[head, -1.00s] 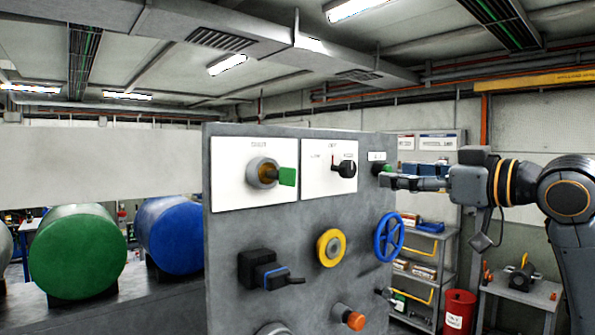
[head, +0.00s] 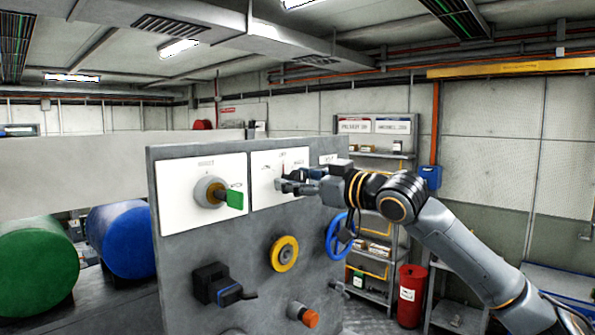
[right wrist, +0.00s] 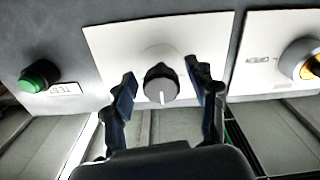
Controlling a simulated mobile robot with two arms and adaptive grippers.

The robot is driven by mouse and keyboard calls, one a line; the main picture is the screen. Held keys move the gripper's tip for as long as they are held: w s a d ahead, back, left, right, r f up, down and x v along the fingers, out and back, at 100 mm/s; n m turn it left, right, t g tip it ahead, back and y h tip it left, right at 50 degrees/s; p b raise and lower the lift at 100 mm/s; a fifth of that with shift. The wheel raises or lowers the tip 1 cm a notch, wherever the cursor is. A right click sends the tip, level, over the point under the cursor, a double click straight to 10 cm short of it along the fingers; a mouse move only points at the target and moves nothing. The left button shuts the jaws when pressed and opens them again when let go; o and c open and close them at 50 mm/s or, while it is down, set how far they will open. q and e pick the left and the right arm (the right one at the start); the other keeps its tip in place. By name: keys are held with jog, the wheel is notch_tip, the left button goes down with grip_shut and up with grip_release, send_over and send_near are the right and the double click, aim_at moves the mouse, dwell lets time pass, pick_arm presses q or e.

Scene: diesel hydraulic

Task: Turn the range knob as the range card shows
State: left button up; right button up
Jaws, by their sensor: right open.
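A dark round knob (right wrist: 161,84) with a white pointer line sits on a white plate (right wrist: 110,45). In the right wrist view the line points down in the picture. My right gripper (right wrist: 165,88) is open, one finger on each side of the knob; I cannot tell whether they touch it. In the head view my right gripper (head: 284,182) is in front of the middle white plate (head: 262,195) and hides the knob. Small print on this plate is too blurred to read, and I cannot make out a range card. My left gripper is not in view.
Left of the gripper is a key switch with a green tag (head: 235,199). A green button (right wrist: 38,76) is on the plate's other side. Below are a yellow ring knob (head: 284,253), a blue handwheel (head: 338,236), a black lever switch (head: 214,285) and an orange button (head: 309,317).

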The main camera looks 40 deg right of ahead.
jog(key=shift+w, duration=0.1)
jog(key=c, duration=1.2)
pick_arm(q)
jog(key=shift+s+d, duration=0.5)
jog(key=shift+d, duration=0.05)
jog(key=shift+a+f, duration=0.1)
pick_arm(e)
jog(key=shift+n, duration=0.9)
jog(key=n+b, duration=0.1)
jog(key=n, duration=0.3)
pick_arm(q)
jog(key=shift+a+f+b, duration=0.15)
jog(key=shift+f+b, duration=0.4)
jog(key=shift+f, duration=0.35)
pick_arm(e)
jog(key=n, duration=0.6)
